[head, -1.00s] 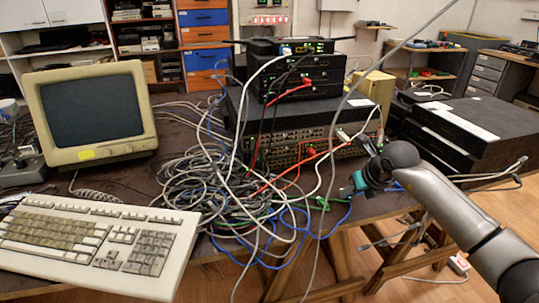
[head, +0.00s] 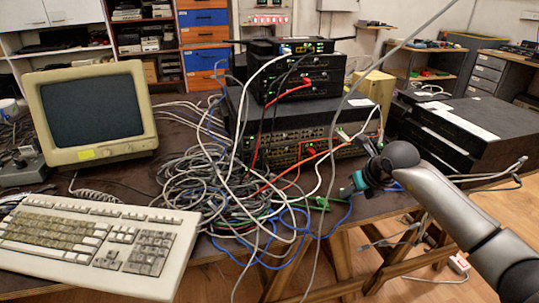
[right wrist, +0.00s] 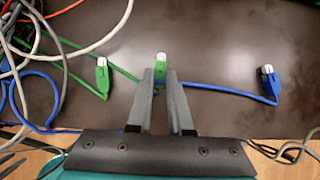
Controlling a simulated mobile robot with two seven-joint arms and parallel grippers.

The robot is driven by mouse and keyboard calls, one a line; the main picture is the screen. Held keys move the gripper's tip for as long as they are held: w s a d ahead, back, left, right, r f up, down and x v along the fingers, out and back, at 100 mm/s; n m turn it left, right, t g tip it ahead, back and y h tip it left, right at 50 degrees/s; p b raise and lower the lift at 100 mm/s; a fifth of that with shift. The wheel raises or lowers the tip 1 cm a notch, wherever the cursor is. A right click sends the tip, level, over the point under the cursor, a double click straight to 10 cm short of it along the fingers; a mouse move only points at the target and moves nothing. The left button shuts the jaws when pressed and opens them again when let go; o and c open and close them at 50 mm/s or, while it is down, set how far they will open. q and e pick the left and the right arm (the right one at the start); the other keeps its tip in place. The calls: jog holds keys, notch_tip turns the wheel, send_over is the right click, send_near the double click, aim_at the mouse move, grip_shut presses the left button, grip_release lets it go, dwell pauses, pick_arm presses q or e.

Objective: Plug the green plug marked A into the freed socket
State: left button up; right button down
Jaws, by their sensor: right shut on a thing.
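My right gripper (head: 346,190) is low at the table's front edge, below the network devices. In the right wrist view its fingers (right wrist: 160,78) are shut on a green plug (right wrist: 160,60), whose clear tip points away from me. No letter is readable on it. A second green plug (right wrist: 102,78) lies on the table left of the fingers. A green plug also shows in the head view (head: 322,203); I cannot tell which one. The socket rows are on the wide dark switch (head: 290,155); which socket is free is too small to tell. My left gripper is not in view.
A blue plug (right wrist: 268,84) lies right of the fingers. A heap of grey cables (head: 205,185) covers the table before the switch. A keyboard (head: 95,245) and monitor (head: 90,110) stand left. Dark boxes (head: 465,130) are stacked right. Bare table shows beyond the fingertips.

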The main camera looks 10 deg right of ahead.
jog(key=shift+r, duration=0.15)
jog(key=shift+r+p, duration=2.05)
jog(key=shift+r, duration=0.35)
jog(key=c, duration=1.3)
grip_release()
jog(key=shift+c, duration=0.2)
grip_shut()
